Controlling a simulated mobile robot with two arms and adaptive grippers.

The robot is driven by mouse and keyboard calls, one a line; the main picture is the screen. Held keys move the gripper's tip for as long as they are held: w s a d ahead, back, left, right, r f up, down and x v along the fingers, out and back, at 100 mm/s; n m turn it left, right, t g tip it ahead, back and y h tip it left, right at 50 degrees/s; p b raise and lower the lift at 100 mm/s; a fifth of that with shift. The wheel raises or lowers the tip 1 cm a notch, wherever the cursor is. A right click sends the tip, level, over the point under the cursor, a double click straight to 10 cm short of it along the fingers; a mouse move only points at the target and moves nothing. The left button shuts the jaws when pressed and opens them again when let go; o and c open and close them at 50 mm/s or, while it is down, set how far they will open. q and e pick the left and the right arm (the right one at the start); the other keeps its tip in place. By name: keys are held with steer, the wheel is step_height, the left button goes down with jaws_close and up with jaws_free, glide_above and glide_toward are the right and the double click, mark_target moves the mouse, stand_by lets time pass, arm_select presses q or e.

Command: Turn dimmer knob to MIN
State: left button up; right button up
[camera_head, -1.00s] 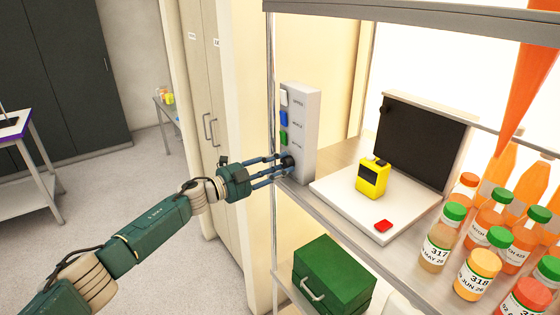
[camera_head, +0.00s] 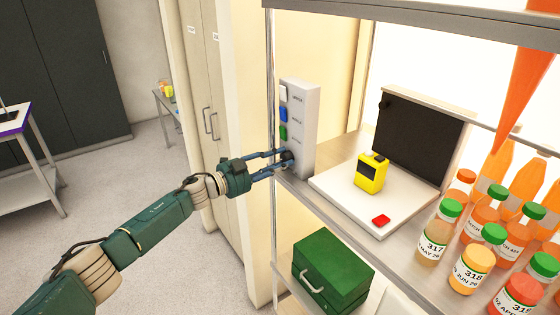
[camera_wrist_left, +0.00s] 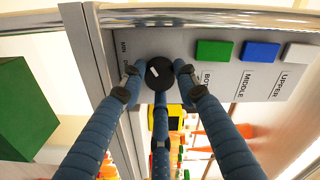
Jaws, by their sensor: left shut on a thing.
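The dimmer knob (camera_wrist_left: 159,72) is a dark round knob with a white pointer mark, on the face of a pale grey control panel (camera_wrist_left: 150,42). In the wrist view the mark is slanted, and "MIN" lettering (camera_wrist_left: 123,47) is on the panel to its left. My left gripper (camera_wrist_left: 158,76) is shut on the knob, with fingers on both sides of it. In the head view the left gripper (camera_head: 286,160) reaches the low end of the upright panel (camera_head: 303,125), and its fingertips mostly hide the knob. My right gripper is not in view.
Green (camera_wrist_left: 214,51), blue (camera_wrist_left: 261,54) and white (camera_wrist_left: 296,51) buttons sit beside the knob on the panel. A shelf post (camera_head: 272,100) stands close to my fingers. A white stand with a yellow device (camera_head: 370,174) and several juice bottles (camera_head: 435,235) are to the right.

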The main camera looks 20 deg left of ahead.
arm_select(q)
steer(key=o, duration=1.2)
steer(key=shift+w+a+r, duration=0.1)
steer(key=shift+w+a, duration=0.1)
steer(key=shift+a, duration=0.15)
steer(key=shift+c, duration=0.2)
steer(key=shift+f, duration=0.2)
steer(key=v, duration=1.2)
steer(key=shift+a, duration=0.1)
